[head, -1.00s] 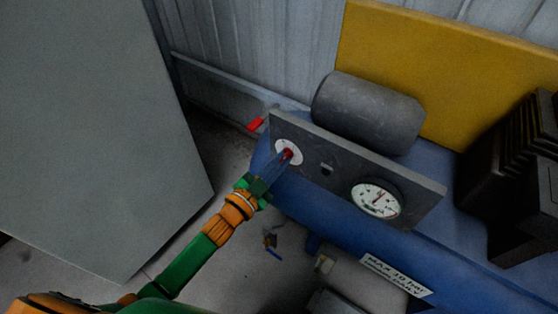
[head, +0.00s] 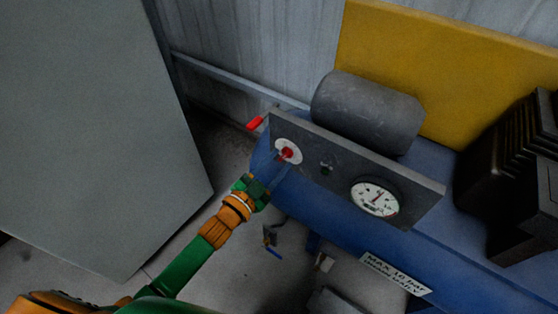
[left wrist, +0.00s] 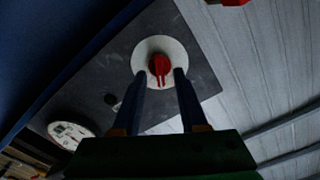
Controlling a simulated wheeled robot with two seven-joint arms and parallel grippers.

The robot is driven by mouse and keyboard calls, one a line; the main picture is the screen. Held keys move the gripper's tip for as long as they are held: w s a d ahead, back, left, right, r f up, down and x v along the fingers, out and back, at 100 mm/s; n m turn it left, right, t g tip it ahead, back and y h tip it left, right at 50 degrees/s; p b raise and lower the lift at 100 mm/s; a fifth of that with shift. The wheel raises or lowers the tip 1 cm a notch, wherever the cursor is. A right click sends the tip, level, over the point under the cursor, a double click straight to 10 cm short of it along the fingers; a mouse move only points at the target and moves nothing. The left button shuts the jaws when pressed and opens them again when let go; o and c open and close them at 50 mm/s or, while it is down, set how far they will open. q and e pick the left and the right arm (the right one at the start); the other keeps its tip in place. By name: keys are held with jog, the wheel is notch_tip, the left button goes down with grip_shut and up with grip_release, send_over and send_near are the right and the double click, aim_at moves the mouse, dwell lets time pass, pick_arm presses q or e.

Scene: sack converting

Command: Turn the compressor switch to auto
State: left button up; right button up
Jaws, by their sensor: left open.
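The compressor switch is a red knob (head: 286,153) on a round white dial plate (head: 296,157) at the left end of the grey panel (head: 335,176). In the left wrist view the red knob (left wrist: 160,66) sits on its white disc (left wrist: 149,49), with its pointer end toward my gripper. My left gripper (head: 278,165) is open, its two blue-grey fingers (left wrist: 158,78) pointing at the knob, one to each side in that view. The fingertips appear just short of the knob; I cannot tell whether they touch it. The dial's markings are too small to read. My right gripper is not in view.
A pressure gauge (head: 376,199) sits at the panel's right end. A red lever (head: 255,123) sticks out beyond the panel's left end. Behind are a grey cylinder (head: 368,112) and a yellow board (head: 450,70). A large grey cabinet (head: 90,130) stands at left.

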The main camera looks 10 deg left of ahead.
pick_arm(q)
jog(key=v, duration=0.6)
jog(key=shift+s, duration=0.15)
jog(key=s+a+f+n+g+y, duration=0.2)
jog(key=a+f+n+g+y, duration=0.15)
jog(key=f, duration=0.95)
jog(key=s+a+f+n+g+y, duration=0.15)
jog(key=s+f+g, duration=0.25)
jog(key=s+f, duration=0.55)
jog(key=s+a+f+n+g+y, duration=0.15)
jog(key=s+f+g, duration=0.25)
jog(key=s+f, duration=0.6)
jog(key=s+f+n+g, duration=0.2)
jog(key=s+f+g, duration=0.25)
jog(key=s, duration=0.45)
notch_tip(320, 180, up, 16)
jog(key=s+p, duration=0.1)
jog(key=p, duration=1.6)
jog(key=shift+s, duration=0.3)
